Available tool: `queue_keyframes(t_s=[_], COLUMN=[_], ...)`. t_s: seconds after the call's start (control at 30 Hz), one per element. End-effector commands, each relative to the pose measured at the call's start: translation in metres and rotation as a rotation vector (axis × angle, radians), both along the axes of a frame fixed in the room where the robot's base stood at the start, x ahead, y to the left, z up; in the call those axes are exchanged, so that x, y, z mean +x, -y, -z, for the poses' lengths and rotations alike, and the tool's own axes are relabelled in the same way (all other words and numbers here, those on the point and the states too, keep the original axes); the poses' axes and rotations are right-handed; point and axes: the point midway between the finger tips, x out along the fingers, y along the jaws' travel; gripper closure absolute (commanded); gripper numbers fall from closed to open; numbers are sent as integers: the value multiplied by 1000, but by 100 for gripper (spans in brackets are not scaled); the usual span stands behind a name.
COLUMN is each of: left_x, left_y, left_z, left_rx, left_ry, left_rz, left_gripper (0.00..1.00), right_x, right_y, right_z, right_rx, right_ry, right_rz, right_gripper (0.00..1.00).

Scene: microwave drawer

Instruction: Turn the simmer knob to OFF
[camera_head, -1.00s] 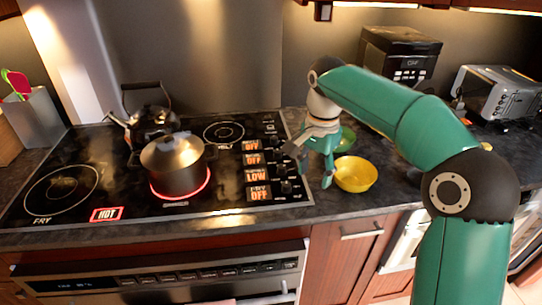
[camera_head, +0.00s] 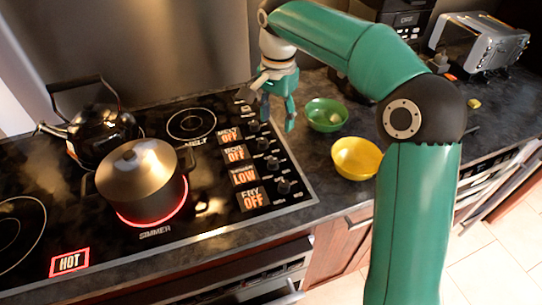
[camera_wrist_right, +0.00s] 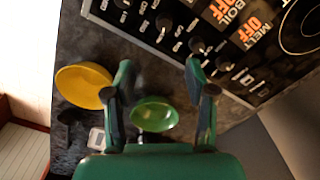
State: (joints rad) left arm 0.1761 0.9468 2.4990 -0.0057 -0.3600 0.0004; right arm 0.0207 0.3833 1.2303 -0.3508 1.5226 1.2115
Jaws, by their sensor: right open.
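The simmer knob (camera_head: 272,163) is a small dark knob, third from the back in the column on the cooktop's right edge. Its display (camera_head: 243,175) reads LOW in orange; the other three read OFF. A pot (camera_head: 142,172) stands on the simmer burner, which glows red. My right gripper (camera_head: 278,112) is open and empty, pointing down above the back end of the knob column. It is behind and apart from the simmer knob. In the right wrist view, the knob that seems to be simmer (camera_wrist_right: 163,22) lies beyond the open fingers (camera_wrist_right: 160,72). My left gripper is out of view.
A green bowl (camera_head: 326,115) and a yellow bowl (camera_head: 356,159) stand on the counter right of the knobs. A black kettle (camera_head: 103,132) sits behind the pot. A HOT sign (camera_head: 69,263) glows at front left. A toaster (camera_head: 478,45) stands at back right.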

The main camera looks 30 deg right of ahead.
Motion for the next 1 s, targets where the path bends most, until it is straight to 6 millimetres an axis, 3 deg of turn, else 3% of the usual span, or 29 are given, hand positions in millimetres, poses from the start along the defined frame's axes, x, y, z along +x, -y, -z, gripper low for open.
queue_keyframes(t_s=[0.6,0.8,1.0], left_x=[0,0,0], left_y=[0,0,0], left_z=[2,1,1], left_rx=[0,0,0], left_ry=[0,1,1], left_rz=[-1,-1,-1], left_gripper=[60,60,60], right_x=[6,7,7], right_y=[-10,-10,-10], right_z=[124,143,147], right_rx=[0,1,1], right_ry=[-4,-3,-1], right_rz=[-22,-22,-22], right_gripper=[45,45,45])
